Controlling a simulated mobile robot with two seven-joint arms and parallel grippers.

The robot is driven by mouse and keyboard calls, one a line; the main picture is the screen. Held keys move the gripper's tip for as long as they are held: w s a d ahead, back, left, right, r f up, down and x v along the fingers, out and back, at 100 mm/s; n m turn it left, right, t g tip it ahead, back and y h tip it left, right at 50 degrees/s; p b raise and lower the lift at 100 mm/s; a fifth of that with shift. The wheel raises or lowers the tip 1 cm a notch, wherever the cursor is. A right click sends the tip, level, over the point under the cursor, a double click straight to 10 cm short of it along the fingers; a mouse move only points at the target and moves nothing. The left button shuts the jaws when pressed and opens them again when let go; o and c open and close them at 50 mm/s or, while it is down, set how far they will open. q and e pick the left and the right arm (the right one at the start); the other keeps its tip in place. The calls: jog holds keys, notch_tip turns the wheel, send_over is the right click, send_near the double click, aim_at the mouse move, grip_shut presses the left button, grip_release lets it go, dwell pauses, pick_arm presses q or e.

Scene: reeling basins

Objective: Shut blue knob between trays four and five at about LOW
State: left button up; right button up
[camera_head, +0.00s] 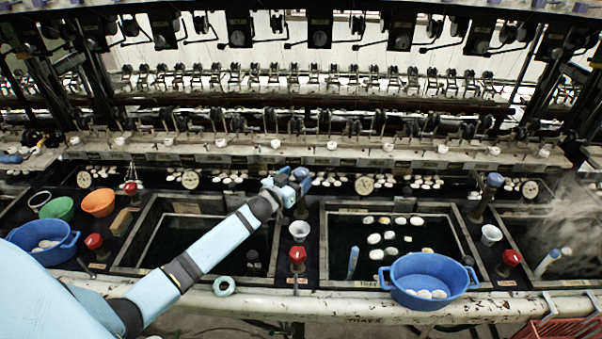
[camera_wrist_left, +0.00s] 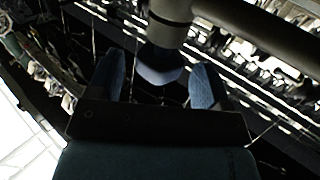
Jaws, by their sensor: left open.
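My left arm reaches in from the lower left of the head view, and its gripper (camera_head: 286,184) is at a blue knob (camera_head: 301,174) between two dark basins. In the left wrist view the open gripper (camera_wrist_left: 156,82) has one blue finger on each side of the blue knob (camera_wrist_left: 160,68), which sits on a thick grey pipe. Gaps show between the knob and both fingers. The left basin (camera_head: 150,217) is partly covered by my arm; the right basin (camera_head: 322,240) holds white cocoons. I cannot read any tray numbers or a LOW mark.
Another blue knob (camera_head: 495,180) stands farther right. Red knobs (camera_head: 297,254) line the front, with a white cup (camera_head: 299,230) behind one. A blue tub (camera_head: 430,275) sits on the front edge. Round dials (camera_head: 364,185) and reeling machinery stand behind. Steam rises at right.

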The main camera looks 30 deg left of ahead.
pick_arm(q)
jog(key=shift+w+d, duration=0.1)
jog(key=shift+w, duration=1.2)
jog(key=c, duration=0.9)
